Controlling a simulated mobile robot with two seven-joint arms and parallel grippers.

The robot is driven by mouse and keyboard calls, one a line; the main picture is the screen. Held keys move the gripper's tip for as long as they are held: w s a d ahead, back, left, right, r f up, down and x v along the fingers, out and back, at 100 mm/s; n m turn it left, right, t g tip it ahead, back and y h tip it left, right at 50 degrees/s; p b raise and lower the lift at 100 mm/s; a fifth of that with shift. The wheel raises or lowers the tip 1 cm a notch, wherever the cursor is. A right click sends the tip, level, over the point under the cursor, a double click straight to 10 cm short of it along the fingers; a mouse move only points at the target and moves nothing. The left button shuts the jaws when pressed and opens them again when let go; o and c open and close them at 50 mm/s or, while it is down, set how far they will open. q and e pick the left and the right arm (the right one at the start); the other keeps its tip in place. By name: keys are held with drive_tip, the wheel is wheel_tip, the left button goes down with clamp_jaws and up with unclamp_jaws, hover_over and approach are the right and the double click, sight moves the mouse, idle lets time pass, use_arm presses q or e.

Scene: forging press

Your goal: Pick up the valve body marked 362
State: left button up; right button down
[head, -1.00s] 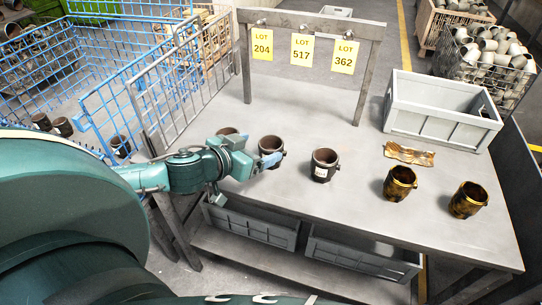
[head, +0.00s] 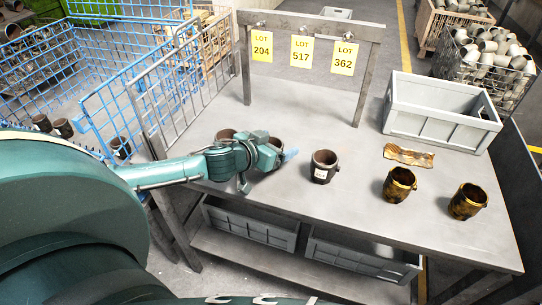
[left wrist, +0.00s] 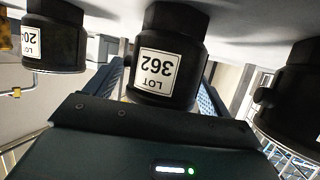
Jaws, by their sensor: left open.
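The valve body marked 362 (left wrist: 165,65) is a dark cylinder with a white label, upside down in the middle of the left wrist view. In the head view its rim (head: 277,142) shows behind my left gripper (head: 281,157), which hides most of it. My left gripper is open; its blue fingers show at either side of this body in the left wrist view. Whether they touch it I cannot tell. The neighbouring body (head: 324,166), its label partly cut off and starting with 20 in the left wrist view (left wrist: 52,38), stands to the right. My right gripper is out of view.
Another dark body (head: 226,134) stands close on the left. Two brass bodies (head: 399,184) (head: 468,200), a crumpled brown piece (head: 408,155) and a grey crate (head: 435,128) are at right. A frame with yellow lot tags (head: 301,51) stands behind. The table's front right is clear.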

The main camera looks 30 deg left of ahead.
use_arm(q)
drive_tip(key=c, duration=1.3)
